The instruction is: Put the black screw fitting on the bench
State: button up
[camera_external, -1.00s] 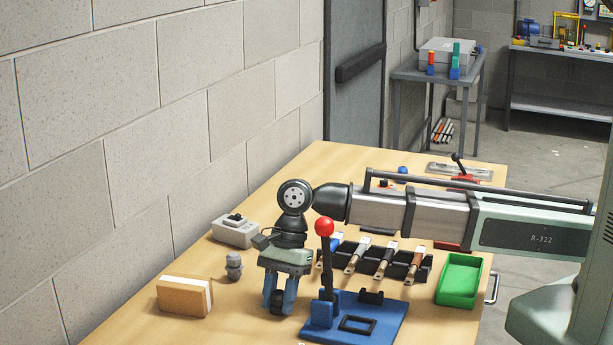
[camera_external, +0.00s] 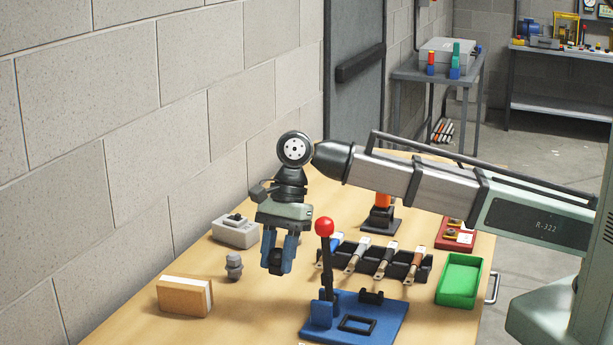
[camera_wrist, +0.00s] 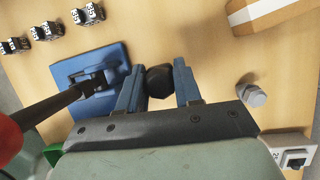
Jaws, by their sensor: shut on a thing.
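The black screw fitting (camera_external: 276,262) is held between the two blue fingers of my gripper (camera_external: 279,256). In the wrist view the fitting (camera_wrist: 159,82) shows as a dark six-sided shape between the fingertips (camera_wrist: 157,84). My gripper points down and is shut on it, raised above the wooden bench (camera_external: 245,320). Part of the fitting is hidden by the fingers in the external view.
A blue base (camera_external: 385,322) with a red-knobbed lever (camera_external: 325,227) stands close right of my gripper. A grey fitting (camera_external: 234,266), a tan block (camera_external: 182,297) and a switch box (camera_external: 235,231) are left. A green tray (camera_external: 460,280) is right.

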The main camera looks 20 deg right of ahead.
jog(key=shift+r, duration=0.65)
jog(key=r, duration=0.4)
jog(key=shift+w+d+r, duration=0.1)
jog(key=shift+w+r, duration=0.15)
jog(key=shift+r, duration=0.15)
jog(key=w+d+m+t+y, duration=0.1)
jog(key=w+d+m, duration=0.2)
jog(key=w+d, duration=0.85)
jog(key=w+d+m+t, duration=0.1)
jog(key=w+d+m, duration=0.3)
jog(key=w+d, duration=0.8)
jog(key=w+d+m+t, duration=0.1)
jog(key=w+d+m, duration=0.1)
jog(key=w+d, duration=0.6)
jog(key=w+d+m+t, duration=0.15)
jog(key=w+d, duration=0.25)
jog(key=d, duration=0.7)
jog(key=w+d+m, duration=0.3)
jog(key=w+d, duration=0.3)
jog(key=d, duration=0.4)
jog(key=shift+w+f, duration=0.1)
jog(key=shift+f, duration=7.55)
jog(key=shift+f, duration=0.15)
